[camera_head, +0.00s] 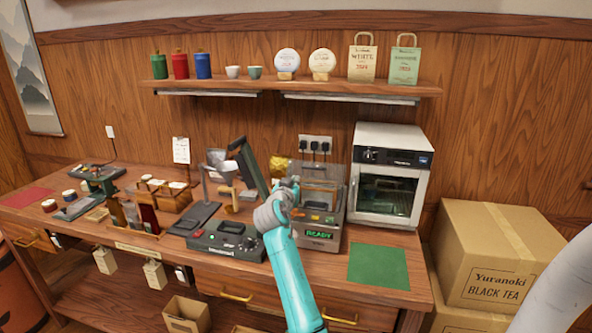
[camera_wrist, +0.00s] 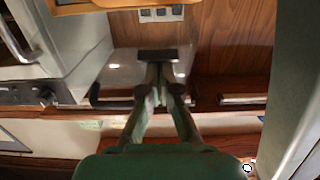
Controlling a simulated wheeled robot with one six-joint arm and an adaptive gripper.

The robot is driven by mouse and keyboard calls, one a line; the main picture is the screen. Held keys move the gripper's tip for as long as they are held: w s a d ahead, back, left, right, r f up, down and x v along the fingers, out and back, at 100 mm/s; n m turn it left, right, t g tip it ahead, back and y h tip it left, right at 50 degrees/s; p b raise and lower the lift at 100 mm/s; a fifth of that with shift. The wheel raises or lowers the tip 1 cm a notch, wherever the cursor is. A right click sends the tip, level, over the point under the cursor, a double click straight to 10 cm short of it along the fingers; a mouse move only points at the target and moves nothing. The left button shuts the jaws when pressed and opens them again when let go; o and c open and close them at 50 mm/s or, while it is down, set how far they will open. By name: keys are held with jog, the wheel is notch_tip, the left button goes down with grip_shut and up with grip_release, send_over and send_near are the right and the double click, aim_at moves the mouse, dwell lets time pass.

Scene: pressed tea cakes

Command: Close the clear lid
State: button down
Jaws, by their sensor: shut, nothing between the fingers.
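The clear lid (camera_head: 334,174) belongs to the grey machine (camera_head: 320,238) whose green display reads READY. The lid looks raised above the back of the machine; its exact angle is hard to tell. My gripper (camera_head: 290,186) is at the left front of this machine, partly overlapping it in the picture. In the wrist view my gripper (camera_wrist: 160,58) has its fingers together and empty, with a clear panel (camera_wrist: 118,70) behind the fingertips. I cannot tell whether they touch it.
A dark upright panel (camera_head: 254,167) stands close left of my gripper, above a black device (camera_head: 222,241). A white oven (camera_head: 388,175) stands right of the machine. A green mat (camera_head: 379,266) lies bare at the front right. A shelf (camera_head: 300,87) runs above.

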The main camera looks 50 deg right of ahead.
jog(key=shift+s+a+f+h, duration=0.1)
jog(key=shift+a+f, duration=0.1)
jog(key=shift+f, duration=0.35)
jog(key=shift+s+a+f+h, duration=0.1)
jog(key=shift+a+f, duration=0.1)
jog(key=shift+f, duration=0.4)
jog(key=shift+s+a+f+h, duration=0.1)
jog(key=shift+a+f, duration=0.1)
jog(key=shift+f, duration=0.35)
